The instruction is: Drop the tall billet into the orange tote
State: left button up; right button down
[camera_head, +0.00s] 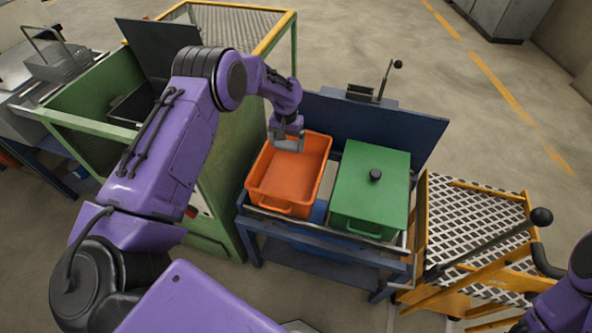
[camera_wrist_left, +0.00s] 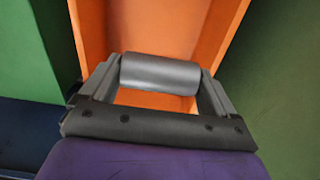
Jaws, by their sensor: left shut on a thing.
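The orange tote (camera_head: 289,206) stands open on a blue stand, and its floor looks empty in the head view. My left gripper (camera_head: 287,142) is over the tote's far left part. In the left wrist view, my left gripper (camera_wrist_left: 160,85) is shut on a grey cylindrical billet (camera_wrist_left: 160,73), which lies crosswise between the two fingers. The orange tote (camera_wrist_left: 150,25) fills the background behind the billet. In the head view the billet is small and hard to tell from the gripper. My right gripper is not in view; only part of my right arm shows at the lower right.
A green tote with a closed lid (camera_head: 371,180) and a black knob stands right of the orange tote on the same blue stand (camera_head: 330,268). A green-framed machine (camera_head: 215,190) is close on the left. A yellow-edged grated platform (camera_head: 470,225) stands to the right.

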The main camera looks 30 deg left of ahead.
pick_arm(q)
jog(key=shift+a+f, duration=0.1)
jog(key=shift+a, duration=0.2)
notch_tip(320, 180, down, 6)
jog(key=b, duration=0.5)
jog(key=o, duration=1.5)
jog(key=shift+c, duration=0.2)
jog(key=shift+s+d, duration=0.1)
notch_tip(320, 180, up, 11)
jog(key=shift+f+b, duration=0.1)
jog(key=shift+b, duration=0.25)
